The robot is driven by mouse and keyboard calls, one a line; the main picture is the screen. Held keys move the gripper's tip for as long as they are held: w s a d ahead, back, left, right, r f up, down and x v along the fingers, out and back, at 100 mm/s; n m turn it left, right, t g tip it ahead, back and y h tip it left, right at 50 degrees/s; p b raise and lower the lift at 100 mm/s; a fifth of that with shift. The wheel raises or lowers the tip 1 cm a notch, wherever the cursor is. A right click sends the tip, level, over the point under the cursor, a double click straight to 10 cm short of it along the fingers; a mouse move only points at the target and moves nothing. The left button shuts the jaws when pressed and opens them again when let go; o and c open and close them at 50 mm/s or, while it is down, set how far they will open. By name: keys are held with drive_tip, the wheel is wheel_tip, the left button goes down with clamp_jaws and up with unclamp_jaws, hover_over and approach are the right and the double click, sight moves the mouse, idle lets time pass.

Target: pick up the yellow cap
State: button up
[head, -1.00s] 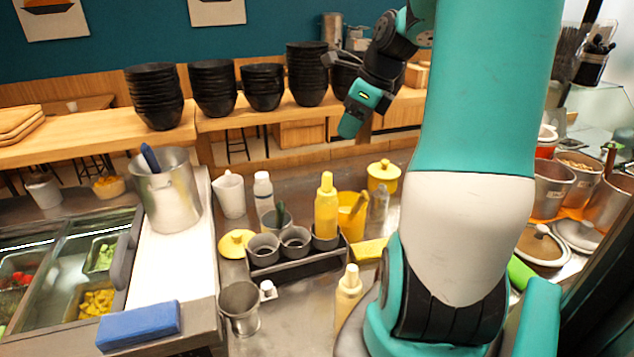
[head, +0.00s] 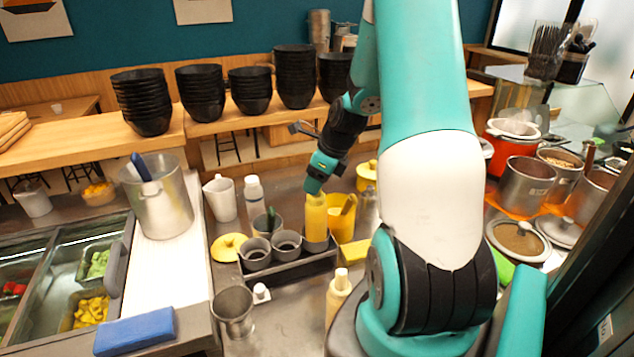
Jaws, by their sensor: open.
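A round yellow cap with a raised centre (head: 229,246) lies on the steel counter, left of the grey caddy of cups. A second yellow lid sits on a yellow pot (head: 366,176) farther back, partly hidden by my arm. My gripper (head: 315,186) is open and points down. In the picture it overlaps the top of the yellow squeeze bottle (head: 315,216), hiding its tip; I cannot tell whether they touch. It is above and right of the loose cap, clear of it.
The grey caddy (head: 290,281) holds dark cups and the yellow bottle. A yellow jug (head: 342,220), a white jug (head: 220,198) and a white bottle (head: 254,197) stand close by. A steel cup (head: 233,311) and a cream bottle (head: 337,296) stand in front.

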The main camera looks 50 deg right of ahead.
drive_tip(key=shift+f, duration=0.2)
drive_tip(key=c, duration=0.7)
drive_tip(key=shift+c, duration=0.3)
drive_tip(key=shift+r, duration=0.1)
wheel_tip(320, 180, up, 19)
drive_tip(key=b, duration=0.2)
wheel_tip(320, 180, down, 10)
drive_tip(key=n+y+p, duration=0.1)
drive_tip(key=n+p, duration=0.1)
drive_tip(key=n, duration=0.1)
drive_tip(key=n+g+y+p, duration=0.1)
drive_tip(key=n, duration=0.1)
drive_tip(key=shift+n+p, duration=0.4)
wheel_tip(320, 180, down, 4)
drive_tip(key=b, duration=0.5)
